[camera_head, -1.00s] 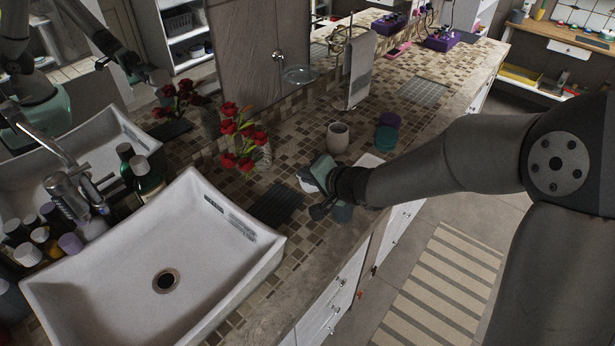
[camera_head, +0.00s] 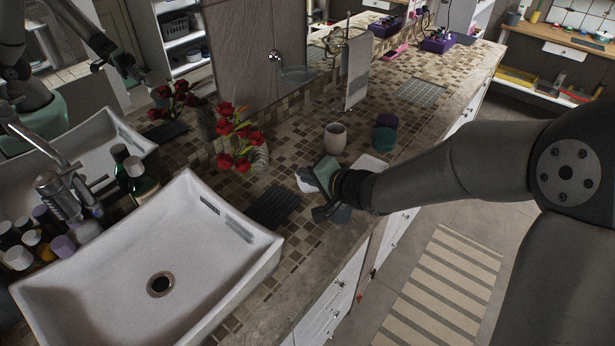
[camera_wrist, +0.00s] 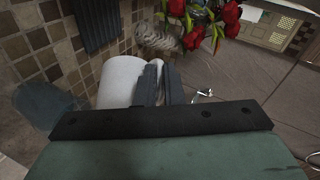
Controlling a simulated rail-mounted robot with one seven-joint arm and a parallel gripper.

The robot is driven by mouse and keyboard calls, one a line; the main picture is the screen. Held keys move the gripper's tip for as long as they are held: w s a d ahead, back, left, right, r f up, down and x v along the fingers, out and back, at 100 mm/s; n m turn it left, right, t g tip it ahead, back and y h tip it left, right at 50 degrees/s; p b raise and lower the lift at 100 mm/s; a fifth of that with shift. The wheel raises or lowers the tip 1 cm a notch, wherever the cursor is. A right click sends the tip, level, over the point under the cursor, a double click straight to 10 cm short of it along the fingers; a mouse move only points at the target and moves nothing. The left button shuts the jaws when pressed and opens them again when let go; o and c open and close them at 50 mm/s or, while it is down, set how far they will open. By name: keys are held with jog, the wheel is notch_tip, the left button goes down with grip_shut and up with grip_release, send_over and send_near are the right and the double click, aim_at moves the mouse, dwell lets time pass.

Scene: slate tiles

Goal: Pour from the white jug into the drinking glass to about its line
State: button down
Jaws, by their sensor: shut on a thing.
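My gripper (camera_head: 322,190) is over the tiled counter, to the right of the sink. In the wrist view its two dark fingers (camera_wrist: 160,84) are close together against the white jug (camera_wrist: 117,82), which they hold. The fingers hide part of the jug. In the head view only a small white part of the jug (camera_head: 304,180) shows beside the gripper. A bluish see-through shape, which looks like the drinking glass (camera_wrist: 42,106), is left of the jug in the wrist view. Its line and any liquid cannot be made out. I cannot make out the glass in the head view.
A vase of red flowers (camera_head: 238,140) stands behind the gripper near the mirror. A beige cup (camera_head: 335,138) and a teal and purple container (camera_head: 384,137) stand farther back. A dark ribbed mat (camera_head: 274,206) lies between gripper and white sink (camera_head: 215,262).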

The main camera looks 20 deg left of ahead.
jog(key=shift+r, duration=0.1)
jog(key=shift+r+n+h+p, duration=0.25)
jog(key=shift+h+p, duration=0.6)
jog(key=shift+h, duration=0.05)
jog(key=shift+r+n+h+p, duration=0.2)
jog(key=shift+n+h+p, duration=0.1)
jog(key=shift+h+p, duration=0.6)
jog(key=shift+r+n+h+p, duration=0.25)
jog(key=shift+h+p, duration=0.6)
jog(key=shift+h, duration=0.05)
jog(key=shift+w, duration=0.1)
notch_tip(320, 180, up, 3)
jog(key=n+h, duration=0.1)
jog(key=h, duration=0.5)
jog(key=shift+b, duration=0.35)
